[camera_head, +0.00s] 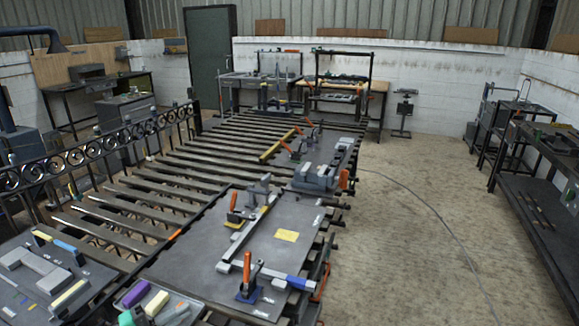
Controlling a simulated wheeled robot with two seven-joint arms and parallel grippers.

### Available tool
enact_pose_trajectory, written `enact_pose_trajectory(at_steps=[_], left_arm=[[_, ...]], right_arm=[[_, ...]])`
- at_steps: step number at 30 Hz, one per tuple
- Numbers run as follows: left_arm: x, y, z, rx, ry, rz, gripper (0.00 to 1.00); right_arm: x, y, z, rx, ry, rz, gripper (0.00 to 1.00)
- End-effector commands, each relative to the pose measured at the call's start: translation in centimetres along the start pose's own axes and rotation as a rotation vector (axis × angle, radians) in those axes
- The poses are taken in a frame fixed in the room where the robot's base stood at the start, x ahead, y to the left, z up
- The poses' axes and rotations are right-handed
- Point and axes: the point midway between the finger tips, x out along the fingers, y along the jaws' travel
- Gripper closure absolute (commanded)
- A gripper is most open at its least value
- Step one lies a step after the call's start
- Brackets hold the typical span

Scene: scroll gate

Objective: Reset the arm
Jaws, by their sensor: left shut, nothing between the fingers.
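Neither of my grippers can be made out in the head view, and I see no part of my arms that I am sure of. The slatted welding table (150,196) runs from the lower left to the back. On it lies a dark steel plate (205,265) with a flat bar fixture, an orange-handled toggle clamp (248,278) at its front and another clamp (240,207) behind. A yellow note (286,236) lies on the plate. A grey vise (316,178) stands on the plate behind.
A scrollwork gate panel (95,150) stands along the table's left side. A tray (190,311) of coloured items is at the bottom. A workbench (535,205) stands at the right. The floor (420,220) between is open, crossed by a thin cable (440,222).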

Motion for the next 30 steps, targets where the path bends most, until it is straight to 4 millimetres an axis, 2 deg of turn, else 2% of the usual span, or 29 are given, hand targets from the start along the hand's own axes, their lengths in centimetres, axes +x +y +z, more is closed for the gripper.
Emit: enact_pose_trajectory(at_steps=[5, 8, 11, 14, 19, 23, 26, 30], left_arm=[[0.1, -1.4, 0.1, -0.107, -0.155, -0.17, 1.0], [-0.5, -1.9, 0.7, -0.203, -0.292, -0.276, 1.0], [-1.7, -1.7, 1.4, -0.313, -0.442, -0.358, 1.0], [-3.3, -0.7, 2.0, -0.433, -0.599, -0.41, 1.0], [-6.3, 2.9, 2.1, -0.652, -0.87, -0.425, 1.0], [-8.8, 6.6, 0.8, -0.831, -1.069, -0.373, 1.0], [-10.5, 9.8, -1.2, -0.97, -1.212, -0.295, 1.0], [-12.5, 13.6, -4.9, -1.137, -1.369, -0.151, 1.0]], right_arm=[[0.0, -0.3, 0.7, 0.001, -0.008, -0.003, 0.64], [0.0, -0.4, 0.7, 0.001, -0.009, -0.004, 0.64], [0.0, -0.4, 0.6, 0.001, -0.008, -0.004, 0.64], [0.0, -0.4, 0.6, 0.001, -0.008, -0.004, 0.64], [0.0, -0.4, 0.6, 0.001, -0.008, -0.004, 0.64], [0.0, -0.3, 0.6, 0.001, -0.008, -0.004, 0.64], [0.0, -0.3, 0.6, 0.001, -0.007, -0.003, 0.64], [0.0, -0.3, 0.6, 0.001, -0.007, -0.003, 0.64]])
